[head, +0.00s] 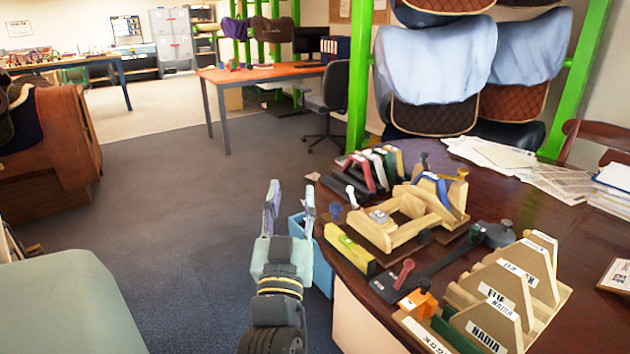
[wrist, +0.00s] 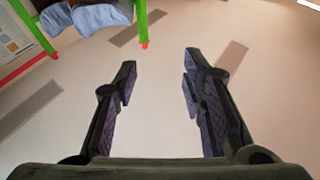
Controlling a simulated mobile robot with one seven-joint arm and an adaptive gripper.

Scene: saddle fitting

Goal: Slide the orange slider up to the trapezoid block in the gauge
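A small orange block (head: 418,303), which looks like the orange slider, sits at the table's near edge beside the wooden rack. Several wooden trapezoid boards with name labels (head: 492,325) stand in the rack; I cannot tell which block is the task's, or whether one is in the gauge. My gripper (head: 290,203) is open and empty, left of the table and apart from everything on it. In the wrist view my gripper (wrist: 158,85) shows only floor between its fingers.
The brown table (head: 345,262) also holds a wooden frame (head: 395,238), a yellow level (head: 350,252), several coloured trapezoid pieces (head: 372,168) and papers (head: 490,153). A blue bin (head: 322,262) is close to my gripper, beside the table. Floor (head: 180,210) to the left is clear.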

